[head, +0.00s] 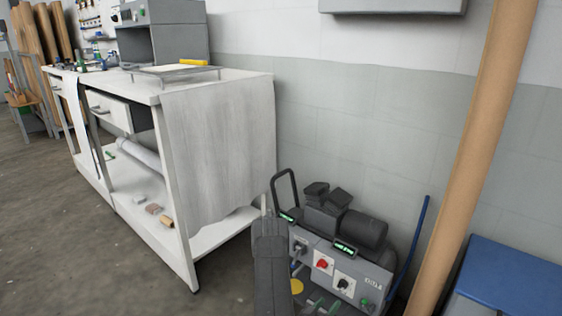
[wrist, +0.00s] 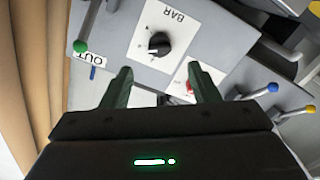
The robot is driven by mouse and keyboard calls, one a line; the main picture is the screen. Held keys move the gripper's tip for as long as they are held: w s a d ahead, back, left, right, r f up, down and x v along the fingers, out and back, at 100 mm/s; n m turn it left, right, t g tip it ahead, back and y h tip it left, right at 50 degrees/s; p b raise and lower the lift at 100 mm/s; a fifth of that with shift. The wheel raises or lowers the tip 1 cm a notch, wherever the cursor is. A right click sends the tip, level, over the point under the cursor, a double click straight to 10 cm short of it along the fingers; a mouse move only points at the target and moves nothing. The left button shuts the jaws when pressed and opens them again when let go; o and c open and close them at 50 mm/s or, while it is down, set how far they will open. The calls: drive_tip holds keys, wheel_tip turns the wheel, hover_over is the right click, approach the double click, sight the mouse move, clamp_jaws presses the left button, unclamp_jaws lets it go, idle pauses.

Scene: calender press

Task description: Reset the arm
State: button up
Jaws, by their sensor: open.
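My gripper (wrist: 160,86) is open in the wrist view, with its two dark green fingers apart and nothing between them. The fingers point at a grey control panel (wrist: 225,25). A black knob (wrist: 160,43) on a white plate marked BAR lies just beyond the gap, apart from the fingertips. A red knob (wrist: 191,86) is partly hidden behind the right finger. In the head view the panel (head: 308,272) is at the lower middle, with dark, bulky parts above it.
Levers with a blue knob (wrist: 272,87) and a yellow knob (wrist: 310,109) stick out at the right. A green knob (wrist: 80,47) is by the OUT label. A brown roll (head: 465,150) leans right of the panel; a white workbench (head: 220,150) stands left.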

drive_tip(key=p+v, duration=0.1)
drive_tip(key=v, duration=0.4)
drive_tip(key=b+x, duration=0.4)
drive_tip(key=x, duration=1)
drive_tip(key=shift+d+f+b, duration=0.1)
drive_tip(key=shift+b, duration=0.2)
drive_tip(key=s+a+m+p, duration=0.3)
drive_tip(key=s+a+m, duration=0.3)
drive_tip(key=m, duration=0.6)
drive_tip(key=shift+s, duration=0.2)
drive_tip(key=shift+s+d, duration=0.1)
